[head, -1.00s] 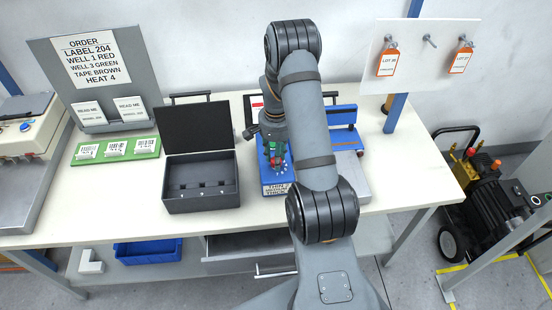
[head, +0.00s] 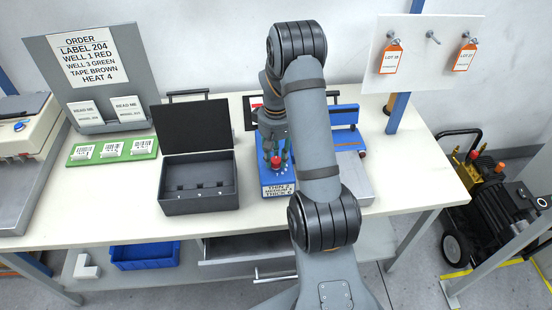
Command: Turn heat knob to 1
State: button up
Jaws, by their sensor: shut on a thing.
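The heat knob (head: 277,161) is a small red knob on top of a blue box (head: 264,185) on the bench, right of the dark open case. White marks lie around the knob. A label on the box's front face reads THIN 2, with further lines for medium and thick. My gripper (head: 276,157) points down over the box, with its dark green-tinted fingers on either side of the knob, shut on it. The knob's pointer and exact setting are too small to read. My arm hides the area just right of the box.
The open dark case (head: 200,205) stands close on the left. A green tray (head: 112,151) with white labels lies farther left. A blue-and-grey device (head: 350,180) stands right, partly behind my arm. The order board (head: 97,75) reads HEAT 4. Bare bench lies at front left.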

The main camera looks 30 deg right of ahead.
aim_at(276, 160)
jog(key=shift+n, duration=1)
jog(key=o, duration=1.1)
jog(key=shift+o, duration=0.2)
jog(key=shift+r, duration=0.1)
notch_tip(276, 160, up, 12)
jog(key=shift+f, duration=0.2)
